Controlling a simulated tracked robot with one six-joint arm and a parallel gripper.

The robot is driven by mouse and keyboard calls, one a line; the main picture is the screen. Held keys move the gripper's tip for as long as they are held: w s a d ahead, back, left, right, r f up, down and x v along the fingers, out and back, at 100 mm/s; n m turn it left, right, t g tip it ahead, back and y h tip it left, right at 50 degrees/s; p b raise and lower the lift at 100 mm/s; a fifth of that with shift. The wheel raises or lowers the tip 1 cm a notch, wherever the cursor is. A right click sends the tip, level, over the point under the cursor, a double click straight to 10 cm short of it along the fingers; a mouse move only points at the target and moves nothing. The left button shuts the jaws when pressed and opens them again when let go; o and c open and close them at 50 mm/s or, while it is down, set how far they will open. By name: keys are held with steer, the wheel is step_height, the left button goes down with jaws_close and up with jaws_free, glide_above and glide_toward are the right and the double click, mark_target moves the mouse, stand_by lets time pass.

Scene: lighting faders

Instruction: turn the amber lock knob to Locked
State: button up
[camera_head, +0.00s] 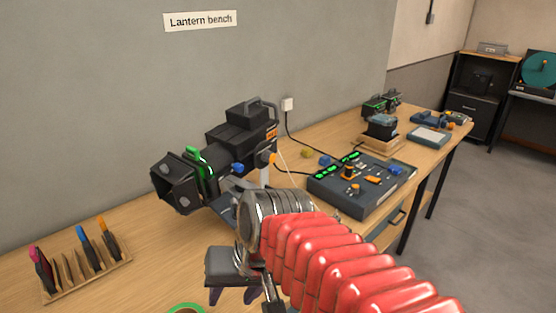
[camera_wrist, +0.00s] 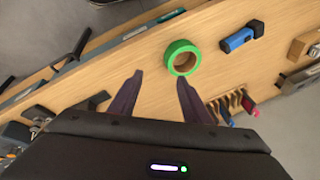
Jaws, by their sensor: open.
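The black stage lantern (camera_head: 215,150) stands on the wooden bench. I cannot tell which amber knob is the lock, and no Locked marking is readable. My gripper (camera_head: 232,298) points down over the front of the bench, apart from every knob. In the wrist view its fingers (camera_wrist: 160,80) are spread and empty.
A green tape roll (camera_wrist: 182,57) lies near my fingertips. A wooden rack (camera_head: 88,275) with coloured-handled tools is at left. A blue object (camera_wrist: 240,38) shows in the wrist view. My red arm covers part of the bench front. Bare bench lies around the tape roll.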

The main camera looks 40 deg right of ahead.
steer(key=w+m+y, duration=0.2)
steer(key=m, duration=0.2)
steer(key=m+t+y, duration=0.1)
steer(key=m+t, duration=1.2)
steer(key=m, duration=1.1)
glide_toward(273, 158)
steer(key=d+v, duration=0.1)
steer(key=v, duration=0.4)
steer(key=shift+s+a+f, duration=0.15)
steer(key=shift+a, duration=0.05)
steer(key=x, duration=1.4)
steer(key=shift+s+a, duration=0.1)
steer(key=shift+a, duration=0.1)
